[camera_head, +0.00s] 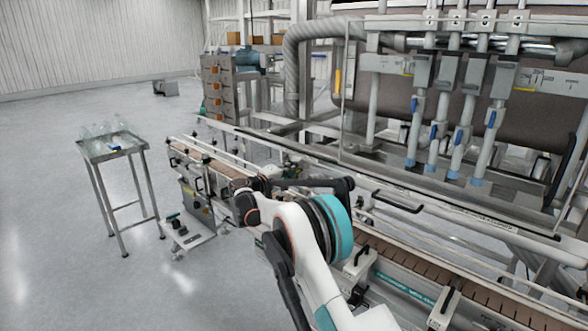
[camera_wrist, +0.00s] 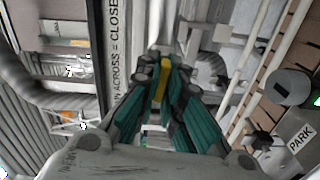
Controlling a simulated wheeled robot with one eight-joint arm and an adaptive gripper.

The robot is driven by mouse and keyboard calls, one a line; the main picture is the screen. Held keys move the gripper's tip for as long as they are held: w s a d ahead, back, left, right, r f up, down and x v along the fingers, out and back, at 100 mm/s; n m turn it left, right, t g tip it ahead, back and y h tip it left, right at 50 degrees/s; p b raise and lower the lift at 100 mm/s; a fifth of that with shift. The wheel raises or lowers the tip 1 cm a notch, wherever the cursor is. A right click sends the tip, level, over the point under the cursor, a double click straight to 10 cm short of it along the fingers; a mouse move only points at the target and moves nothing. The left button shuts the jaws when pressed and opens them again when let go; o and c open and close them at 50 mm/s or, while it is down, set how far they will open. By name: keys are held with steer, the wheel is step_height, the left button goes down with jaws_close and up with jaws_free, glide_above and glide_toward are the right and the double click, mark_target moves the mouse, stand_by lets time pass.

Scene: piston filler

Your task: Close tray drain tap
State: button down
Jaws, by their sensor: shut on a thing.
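In the wrist view my gripper (camera_wrist: 163,64) has its teal fingers closed together around a narrow yellow piece, which looks like the tray drain tap's handle (camera_wrist: 162,82). The yellow strip shows between the fingers and runs roughly along them. The tap's body is hidden behind the fingers. A label (camera_wrist: 116,45) left of the fingers reads in part "ACROSS = CLOSE". In the head view my arm reaches over the conveyor, and neither the fingers nor the tap can be made out there.
The conveyor (camera_head: 390,250) with guide rails runs diagonally below my arm. The filler's nozzles (camera_head: 459,150) hang at the right. A small table (camera_head: 108,151) with clear bottles stands at left, with open floor around it. A "PARK" label (camera_wrist: 301,137) is right of my gripper.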

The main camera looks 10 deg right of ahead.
steer(key=shift+n, duration=0.6)
steer(key=c, duration=1.7)
jaws_free()
steer(key=shift+a, duration=0.1)
steer(key=v, duration=1.2)
